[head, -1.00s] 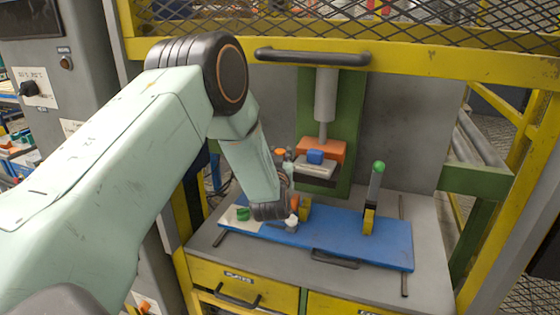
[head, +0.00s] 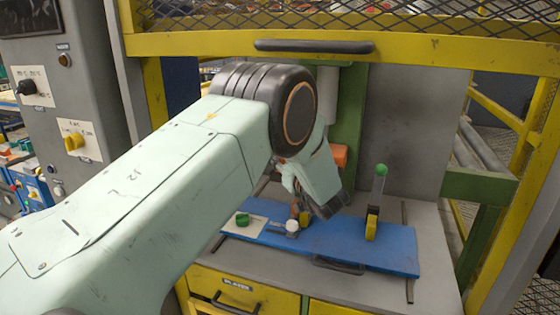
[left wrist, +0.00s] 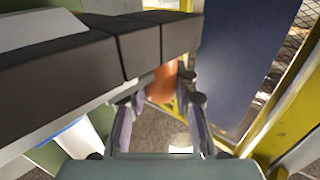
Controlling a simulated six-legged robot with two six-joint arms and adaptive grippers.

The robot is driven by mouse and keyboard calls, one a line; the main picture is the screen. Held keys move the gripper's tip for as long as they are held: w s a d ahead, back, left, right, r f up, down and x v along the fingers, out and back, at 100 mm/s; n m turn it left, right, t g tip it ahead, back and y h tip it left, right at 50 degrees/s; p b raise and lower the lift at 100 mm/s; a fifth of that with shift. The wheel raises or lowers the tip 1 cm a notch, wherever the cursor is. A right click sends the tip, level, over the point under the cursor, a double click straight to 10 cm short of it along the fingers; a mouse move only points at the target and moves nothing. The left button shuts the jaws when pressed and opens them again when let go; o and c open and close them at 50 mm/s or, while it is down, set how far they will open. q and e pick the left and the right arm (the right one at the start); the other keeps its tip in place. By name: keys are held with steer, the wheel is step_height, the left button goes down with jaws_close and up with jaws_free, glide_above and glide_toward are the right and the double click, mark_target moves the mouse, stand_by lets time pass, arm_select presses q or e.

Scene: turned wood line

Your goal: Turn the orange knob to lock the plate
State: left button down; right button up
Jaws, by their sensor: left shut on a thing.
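In the left wrist view my left gripper (left wrist: 166,92) has its two fingers on either side of a rounded orange knob (left wrist: 162,80) and is shut on it. A dark grey block (left wrist: 95,55) of the press lies close in front of the fingers and covers part of the knob. A pale plate edge (left wrist: 35,30) lies beyond that block. My right gripper is in neither view.
Below is a blue board (head: 380,255) on a grey bench, with a green-topped upright lever (head: 380,180), a white knob (head: 292,226), a green knob (head: 242,219) and a small orange part (head: 295,210). A yellow frame beam (head: 430,43) with a black handle crosses above.

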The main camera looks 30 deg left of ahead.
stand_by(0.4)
arm_select(q)
steer(key=c, duration=1)
jaws_free()
steer(key=shift+d, duration=0.1)
steer(key=shift+c, duration=0.2)
steer(key=v, duration=1.2)
steer(key=shift+f, duration=0.1)
